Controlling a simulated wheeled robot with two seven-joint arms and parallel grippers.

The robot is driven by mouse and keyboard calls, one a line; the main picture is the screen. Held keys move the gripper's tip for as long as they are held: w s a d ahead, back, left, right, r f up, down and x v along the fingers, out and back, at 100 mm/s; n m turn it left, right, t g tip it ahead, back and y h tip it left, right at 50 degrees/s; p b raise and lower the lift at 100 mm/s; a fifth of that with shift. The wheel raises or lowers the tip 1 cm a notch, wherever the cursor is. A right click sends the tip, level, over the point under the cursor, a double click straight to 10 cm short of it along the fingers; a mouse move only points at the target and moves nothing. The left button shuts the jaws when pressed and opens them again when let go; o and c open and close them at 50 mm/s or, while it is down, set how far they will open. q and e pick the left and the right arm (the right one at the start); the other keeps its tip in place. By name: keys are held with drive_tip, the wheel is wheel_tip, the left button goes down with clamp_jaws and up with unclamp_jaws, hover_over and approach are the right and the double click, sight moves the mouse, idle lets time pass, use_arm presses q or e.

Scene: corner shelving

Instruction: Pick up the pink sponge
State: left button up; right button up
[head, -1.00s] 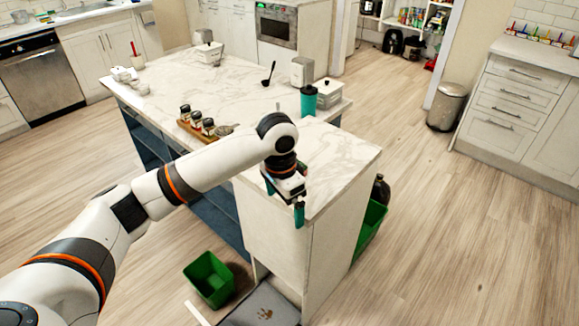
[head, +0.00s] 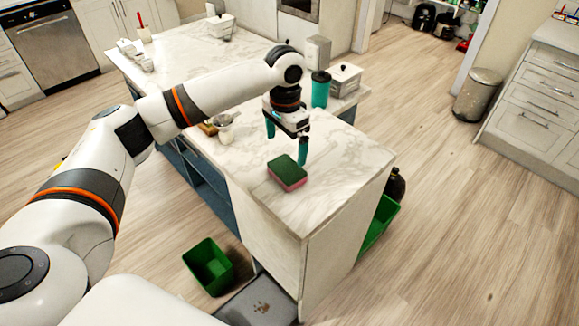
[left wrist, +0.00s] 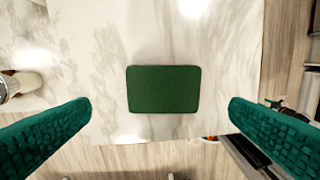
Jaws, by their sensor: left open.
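The pink sponge (head: 288,176) has a dark green top and a pink lower side. It lies flat on the marble countertop, near the front end of the island. In the left wrist view only its green top (left wrist: 163,89) shows, in the middle of the picture and between the fingers. My left gripper (head: 286,153) points down above the countertop, just behind and above the sponge in the head view. Its teal fingers are spread apart with nothing between them, and they also show in the left wrist view (left wrist: 160,118). My right gripper is not in view.
The marble countertop (head: 325,195) is clear around the sponge. A teal bottle (head: 320,89) and a white lidded box (head: 345,79) stand behind the gripper. A small jar (head: 224,128) is to the left. Green bins (head: 208,266) stand on the floor beside the island.

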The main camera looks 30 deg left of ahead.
sight(287, 168)
use_arm(q)
drive_tip(key=shift+s+f, duration=0.2)
drive_tip(key=shift+f, duration=0.95)
drive_tip(key=shift+w+f, duration=0.1)
drive_tip(key=shift+f, duration=0.55)
wheel_tip(287, 168, down, 4)
drive_tip(key=shift+d+r+p, duration=0.15)
drive_tip(key=shift+r+p, duration=0.05)
drive_tip(key=shift+p, duration=0.6)
drive_tip(key=shift+f, duration=0.55)
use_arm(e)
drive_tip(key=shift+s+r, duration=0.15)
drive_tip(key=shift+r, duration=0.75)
use_arm(q)
drive_tip(key=c, duration=0.8)
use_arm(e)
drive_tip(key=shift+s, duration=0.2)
